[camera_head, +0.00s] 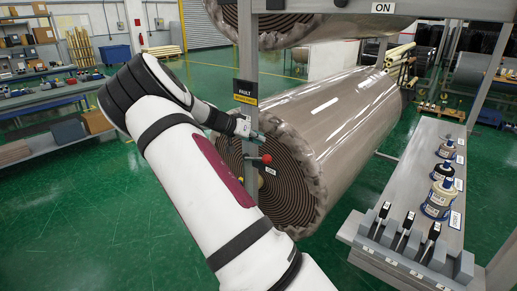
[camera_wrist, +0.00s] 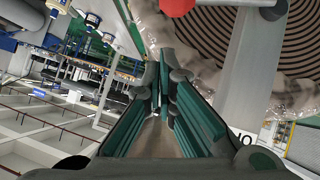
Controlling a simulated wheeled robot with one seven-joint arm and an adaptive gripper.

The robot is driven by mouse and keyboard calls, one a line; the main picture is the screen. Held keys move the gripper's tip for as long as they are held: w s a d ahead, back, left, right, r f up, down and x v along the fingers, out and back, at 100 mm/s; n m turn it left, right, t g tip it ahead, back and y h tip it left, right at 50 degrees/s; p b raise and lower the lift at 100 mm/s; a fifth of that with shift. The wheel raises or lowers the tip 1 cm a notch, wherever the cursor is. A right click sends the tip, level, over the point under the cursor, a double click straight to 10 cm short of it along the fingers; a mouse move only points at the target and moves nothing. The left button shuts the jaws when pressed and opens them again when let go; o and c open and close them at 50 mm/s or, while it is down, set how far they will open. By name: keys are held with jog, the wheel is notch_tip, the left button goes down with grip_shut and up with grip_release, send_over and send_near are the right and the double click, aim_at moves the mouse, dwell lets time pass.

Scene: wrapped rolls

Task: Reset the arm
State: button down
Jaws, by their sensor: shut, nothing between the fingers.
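My arm (camera_head: 185,160) reaches forward from the bottom of the head view. My gripper (camera_head: 259,138) is at the grey post (camera_head: 250,60), just above a lever with a red knob (camera_head: 266,158). In the wrist view my gripper (camera_wrist: 163,80) is shut with nothing held, its two dark green fingers meeting at the tips. The red knob (camera_wrist: 177,6) shows at the top edge there, beyond the fingertips and apart from them. Whether the fingers touch the post is hard to tell.
A large wrapped roll (camera_head: 345,120) lies behind the post, with another roll (camera_head: 320,28) above. A grey bench (camera_head: 415,170) on the right holds bottles (camera_head: 440,195) and small dark-handled tools (camera_head: 405,225). Shelves (camera_head: 50,95) stand at left. Green floor (camera_head: 90,220) is clear at lower left.

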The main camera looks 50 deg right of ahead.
jog(key=s+b+v, duration=0.1)
jog(key=v, duration=0.7)
jog(key=shift+w+a, duration=0.25)
jog(key=shift+r, duration=0.1)
